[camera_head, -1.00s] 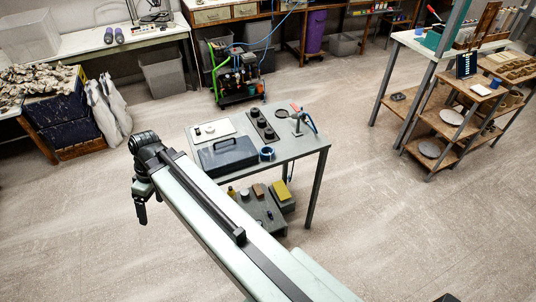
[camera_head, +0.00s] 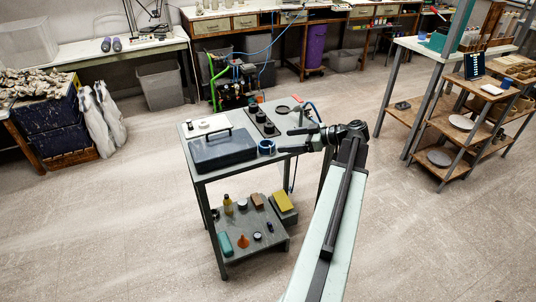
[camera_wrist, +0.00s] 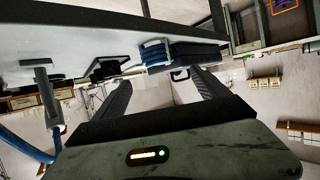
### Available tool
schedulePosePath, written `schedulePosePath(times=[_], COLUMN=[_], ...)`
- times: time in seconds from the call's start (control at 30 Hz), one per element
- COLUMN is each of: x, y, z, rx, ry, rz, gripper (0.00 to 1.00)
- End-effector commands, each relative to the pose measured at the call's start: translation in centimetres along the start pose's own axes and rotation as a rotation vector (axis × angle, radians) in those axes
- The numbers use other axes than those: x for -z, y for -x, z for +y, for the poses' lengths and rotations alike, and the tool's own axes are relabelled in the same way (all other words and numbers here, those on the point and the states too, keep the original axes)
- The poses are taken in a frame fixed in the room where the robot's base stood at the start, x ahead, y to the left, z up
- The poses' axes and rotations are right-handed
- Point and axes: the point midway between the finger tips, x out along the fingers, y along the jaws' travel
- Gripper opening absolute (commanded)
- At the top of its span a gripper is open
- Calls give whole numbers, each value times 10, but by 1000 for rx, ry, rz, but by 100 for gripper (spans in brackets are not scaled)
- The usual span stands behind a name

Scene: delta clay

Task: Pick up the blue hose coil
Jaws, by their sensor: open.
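The blue hose coil (camera_head: 266,147) sits on the grey cart top (camera_head: 208,182), close to the front edge, just right of the dark blue toolbox (camera_head: 225,152). In the wrist view the coil (camera_wrist: 155,53) shows as stacked blue loops beyond and between my fingertips, with the dark toolbox (camera_wrist: 195,53) beside it. My gripper (camera_head: 284,148) is just right of the coil in the head view, low by the cart top. In the wrist view its two fingers (camera_wrist: 160,80) are spread apart with nothing between them. I cannot tell whether a fingertip touches the coil.
A white board (camera_head: 206,125) and a dark strip with round knobs (camera_head: 263,121) lie behind the toolbox. A stand with a red handle and blue hose is partly hidden behind my arm. Several small items lie on the lower shelf (camera_head: 236,262).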

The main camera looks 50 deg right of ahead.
Motion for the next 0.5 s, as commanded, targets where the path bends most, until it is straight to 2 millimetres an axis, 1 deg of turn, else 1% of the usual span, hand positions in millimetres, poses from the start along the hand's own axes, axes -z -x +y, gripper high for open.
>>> schedulePosePath(times=[0.1,0.3,0.43,0.5], x=[0,-2,-1,-4], y=[-2,-26,-29,-36], z=[0,0,1,1], rx=[-1,1,0,1], ry=[-1,-1,-2,-1], rz=[-1,-2,-2,-2], gripper=[84,84,84,84])
